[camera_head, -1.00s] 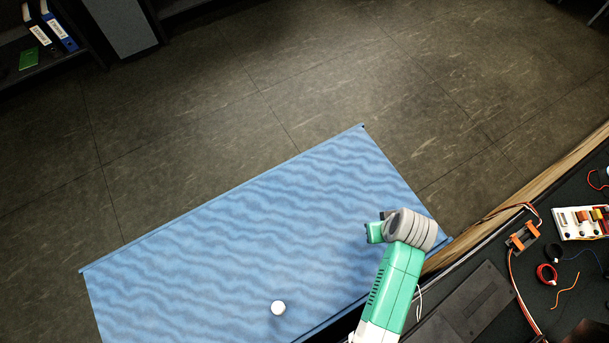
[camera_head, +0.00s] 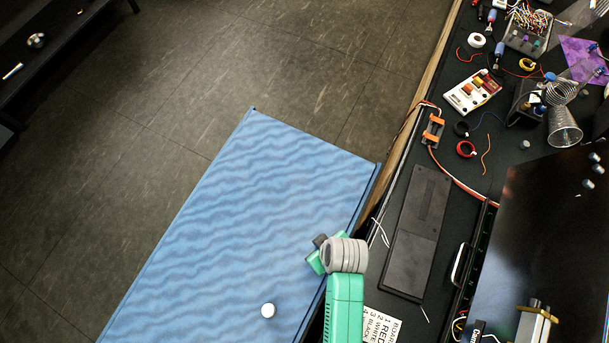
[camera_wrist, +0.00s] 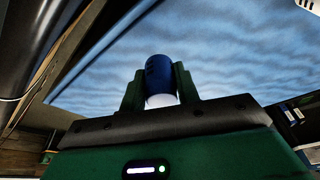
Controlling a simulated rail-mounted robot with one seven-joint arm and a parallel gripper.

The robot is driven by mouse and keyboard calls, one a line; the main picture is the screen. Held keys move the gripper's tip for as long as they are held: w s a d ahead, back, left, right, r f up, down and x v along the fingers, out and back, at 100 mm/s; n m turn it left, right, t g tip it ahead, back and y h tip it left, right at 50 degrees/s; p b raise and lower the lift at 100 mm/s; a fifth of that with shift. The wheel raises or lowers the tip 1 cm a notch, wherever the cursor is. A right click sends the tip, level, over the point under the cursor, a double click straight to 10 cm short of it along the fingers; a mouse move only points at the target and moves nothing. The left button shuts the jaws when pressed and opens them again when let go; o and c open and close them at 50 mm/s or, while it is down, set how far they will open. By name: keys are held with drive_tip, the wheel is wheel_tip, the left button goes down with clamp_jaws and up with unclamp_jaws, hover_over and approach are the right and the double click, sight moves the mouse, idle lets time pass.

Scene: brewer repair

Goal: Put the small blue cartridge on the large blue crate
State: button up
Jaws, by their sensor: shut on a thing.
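The small blue cartridge (camera_wrist: 159,70) is held upright in the wrist picture between the two green fingers of my gripper (camera_wrist: 158,86). It is a dark blue cylinder with a white lower part. In the head view my gripper (camera_head: 317,253) is over the right side of the large blue crate (camera_head: 235,220), near the edge facing the bench. The cartridge cannot be made out there. The crate has a flat, wavy-patterned blue top, and it also fills the background of the wrist view (camera_wrist: 225,65). The height between cartridge and crate cannot be told.
The dark workbench (camera_head: 470,130) on the right holds wires, a black panel (camera_head: 418,235) and electronics. The crate's top is otherwise clear.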

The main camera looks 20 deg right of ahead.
drive_tip(key=b, duration=0.1)
hover_over(315, 203)
drive_tip(key=s, duration=0.1)
drive_tip(key=shift+s+d+f, duration=0.1)
drive_tip(key=shift+s+f, duration=0.1)
drive_tip(key=shift+f, duration=0.4)
drive_tip(key=shift+d+b+x, duration=0.15)
drive_tip(key=shift+b+x, duration=0.1)
drive_tip(key=shift+x, duration=0.65)
drive_tip(key=shift+d+b+x, duration=0.1)
drive_tip(key=shift+b+x, duration=0.15)
drive_tip(key=shift+x, duration=0.6)
drive_tip(key=shift+s, duration=0.1)
drive_tip(key=shift+f, duration=0.2)
drive_tip(key=o, duration=1)
drive_tip(key=shift+c, duration=0.2)
drive_tip(key=p+v, duration=0.2)
drive_tip(key=v, duration=1)
